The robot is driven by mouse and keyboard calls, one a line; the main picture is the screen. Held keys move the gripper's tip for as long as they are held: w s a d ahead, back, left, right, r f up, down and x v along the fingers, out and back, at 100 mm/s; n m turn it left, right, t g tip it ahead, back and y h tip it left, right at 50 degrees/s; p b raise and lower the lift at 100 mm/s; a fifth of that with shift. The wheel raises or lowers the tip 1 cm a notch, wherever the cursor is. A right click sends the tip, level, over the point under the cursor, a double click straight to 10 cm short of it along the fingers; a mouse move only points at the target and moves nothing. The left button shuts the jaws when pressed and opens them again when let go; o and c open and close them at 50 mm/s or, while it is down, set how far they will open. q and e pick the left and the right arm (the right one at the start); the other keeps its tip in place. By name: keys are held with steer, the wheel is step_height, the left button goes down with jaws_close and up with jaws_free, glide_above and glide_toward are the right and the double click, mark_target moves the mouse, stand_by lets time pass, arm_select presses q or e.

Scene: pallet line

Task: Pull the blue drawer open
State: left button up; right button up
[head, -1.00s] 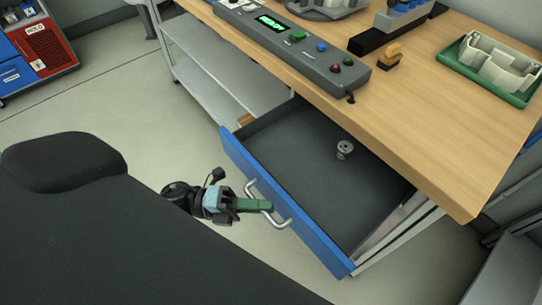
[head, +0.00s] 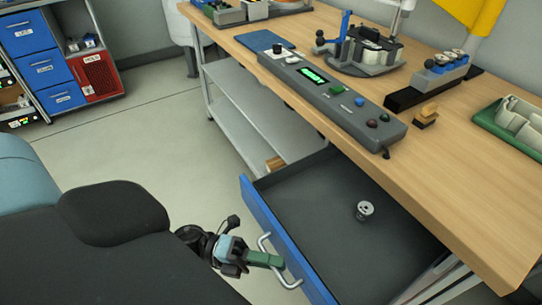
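The blue drawer (head: 262,222) under the wooden bench stands well out, showing its dark grey inside. A silver bar handle (head: 264,244) is on its blue front. My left gripper (head: 268,260) is at this handle, its green fingers crossing the bar. The fingers show as one green piece and look shut on the bar; the lower side of the grip is hidden. My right gripper is not in view.
A small metal spool-like part (head: 364,210) lies in the drawer. The bench (head: 455,165) carries a grey control box (head: 335,100) and a green tray (head: 490,118). A cabinet (head: 38,75) stands at the far left. Clear floor (head: 140,150) lies between.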

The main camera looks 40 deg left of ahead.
arm_select(q)
steer(key=shift+a, duration=0.1)
steer(key=b+v, duration=0.1)
steer(key=v, duration=0.6)
steer(key=shift+a, duration=0.3)
steer(key=shift+s, duration=0.15)
